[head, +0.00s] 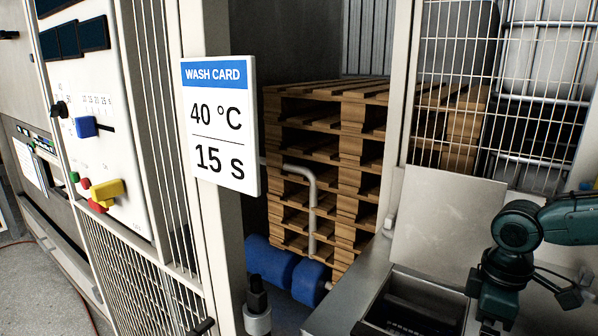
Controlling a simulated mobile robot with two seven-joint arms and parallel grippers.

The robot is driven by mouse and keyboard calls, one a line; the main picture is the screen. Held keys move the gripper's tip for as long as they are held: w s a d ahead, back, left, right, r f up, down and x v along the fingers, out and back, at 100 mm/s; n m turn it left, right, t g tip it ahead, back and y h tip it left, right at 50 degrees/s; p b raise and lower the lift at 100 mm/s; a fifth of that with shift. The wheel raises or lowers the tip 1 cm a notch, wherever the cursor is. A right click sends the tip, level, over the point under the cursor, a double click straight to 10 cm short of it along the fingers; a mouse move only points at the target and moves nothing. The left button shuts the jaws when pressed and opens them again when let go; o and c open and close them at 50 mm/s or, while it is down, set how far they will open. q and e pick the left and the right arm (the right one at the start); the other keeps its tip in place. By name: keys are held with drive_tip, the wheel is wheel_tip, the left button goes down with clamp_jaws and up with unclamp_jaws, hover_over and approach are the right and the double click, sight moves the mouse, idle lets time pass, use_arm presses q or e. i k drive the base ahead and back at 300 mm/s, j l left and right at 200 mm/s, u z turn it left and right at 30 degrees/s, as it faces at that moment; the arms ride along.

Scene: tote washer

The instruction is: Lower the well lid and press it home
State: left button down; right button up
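The well lid (441,225) is a flat grey metal panel at the right in the head view. It stands raised, leaning back a little, behind the open well (412,303). The well is a dark rectangular opening in a grey metal top, cut off by the bottom of the picture. My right arm comes in from the right in front of the lid's right side and bends down beside the well. Its fingertips cannot be made out, and I see no contact with the lid. My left gripper is not in view.
A wash card (220,125) reading 40 °C and 15 s hangs on a post. A control panel (100,130) with a blue slider and coloured buttons is at left. Stacked wooden pallets (325,170), blue rollers (285,270) and a wire mesh guard (500,75) stand behind.

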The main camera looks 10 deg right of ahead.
sight(444, 219)
drive_tip(key=k, duration=0.85)
